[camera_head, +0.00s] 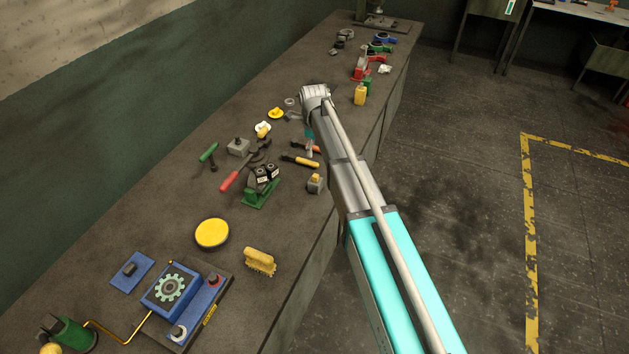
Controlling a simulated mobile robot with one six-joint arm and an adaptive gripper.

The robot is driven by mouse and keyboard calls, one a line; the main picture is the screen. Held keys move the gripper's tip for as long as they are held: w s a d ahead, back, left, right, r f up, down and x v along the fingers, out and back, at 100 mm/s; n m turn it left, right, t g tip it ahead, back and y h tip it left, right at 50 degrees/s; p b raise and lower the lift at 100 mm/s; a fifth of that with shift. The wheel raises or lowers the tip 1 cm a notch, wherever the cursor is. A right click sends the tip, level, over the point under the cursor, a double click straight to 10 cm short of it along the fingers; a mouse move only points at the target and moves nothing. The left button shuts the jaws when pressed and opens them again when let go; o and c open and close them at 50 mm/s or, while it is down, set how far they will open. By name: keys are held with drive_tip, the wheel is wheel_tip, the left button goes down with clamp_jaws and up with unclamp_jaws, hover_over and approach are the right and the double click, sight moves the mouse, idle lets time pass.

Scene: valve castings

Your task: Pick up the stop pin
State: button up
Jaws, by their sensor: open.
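My arm reaches over the right part of the long dark workbench (190,265). I cannot tell which small part is the stop pin. Small pale and grey parts lie left of the gripper, among them a grey ring (290,102) and a yellow-and-white piece (263,130). My arm hides part of the bench behind it.
A yellow disc (212,233) and blue fixture (172,290) lie nearer.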

drive_tip(key=b, duration=0.8)
hover_over(316, 175)
drive_tip(key=shift+a+f, duration=0.2)
drive_tip(key=shift+f, duration=1.85)
drive_tip(key=shift+a+f, duration=0.2)
drive_tip(key=shift+f, duration=1.8)
drive_tip(key=shift+f, duration=0.15)
drive_tip(key=f+b, duration=0.3)
drive_tip(key=shift+d, duration=0.3)
drive_tip(key=shift+f+b, duration=0.95)
clamp_jaws()
